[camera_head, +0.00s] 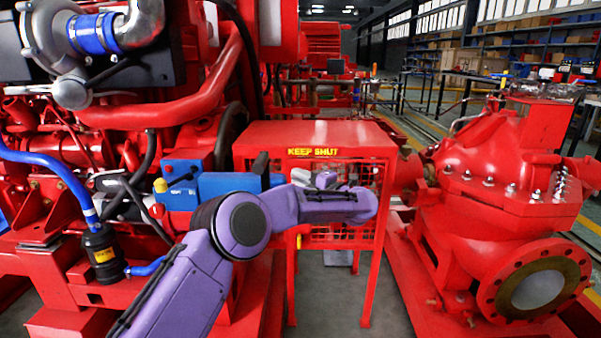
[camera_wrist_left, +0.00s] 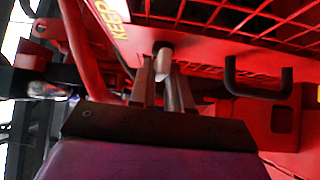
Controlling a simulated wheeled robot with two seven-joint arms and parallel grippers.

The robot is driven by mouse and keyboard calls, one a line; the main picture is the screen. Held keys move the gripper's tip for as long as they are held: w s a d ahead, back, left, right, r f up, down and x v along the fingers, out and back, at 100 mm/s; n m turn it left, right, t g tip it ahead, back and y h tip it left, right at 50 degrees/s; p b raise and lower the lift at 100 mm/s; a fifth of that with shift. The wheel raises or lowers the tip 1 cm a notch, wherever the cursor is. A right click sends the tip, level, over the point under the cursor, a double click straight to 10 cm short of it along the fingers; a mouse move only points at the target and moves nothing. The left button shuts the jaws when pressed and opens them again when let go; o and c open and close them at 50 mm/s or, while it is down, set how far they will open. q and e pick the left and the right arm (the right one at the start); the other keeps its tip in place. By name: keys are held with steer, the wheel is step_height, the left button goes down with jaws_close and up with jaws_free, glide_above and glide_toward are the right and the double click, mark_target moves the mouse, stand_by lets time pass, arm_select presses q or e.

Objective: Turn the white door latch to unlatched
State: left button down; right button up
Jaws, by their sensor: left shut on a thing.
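The red mesh guard box (camera_head: 375,140) stands at the middle of the head view, with a yellow "KEEP SHUT" label (camera_head: 313,152) on its top edge. My purple left arm reaches across its front, and my left gripper (camera_head: 325,181) is at the upper part of the mesh face. In the left wrist view, the two grey fingers of my left gripper (camera_wrist_left: 163,82) are shut on the white door latch (camera_wrist_left: 163,52). My right gripper is in neither view.
A black handle (camera_wrist_left: 258,84) sticks out beside the gripper in the left wrist view. The red engine (camera_head: 120,100) is at the left, with a blue box (camera_head: 225,184) near my arm. A large red pump (camera_head: 500,180) stands at the right.

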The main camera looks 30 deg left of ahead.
arm_select(q)
steer(key=shift+d+n+h+p, duration=0.1)
steer(key=shift+n+h+p, duration=0.2)
steer(key=shift+n+h, duration=0.1)
steer(key=shift+r, duration=0.1)
steer(key=c, duration=1.2)
jaws_free()
steer(key=shift+w+d, duration=0.1)
steer(key=shift+o, duration=0.2)
steer(key=p+v, duration=0.2)
steer(key=v, duration=0.8)
steer(key=shift+d, duration=0.2)
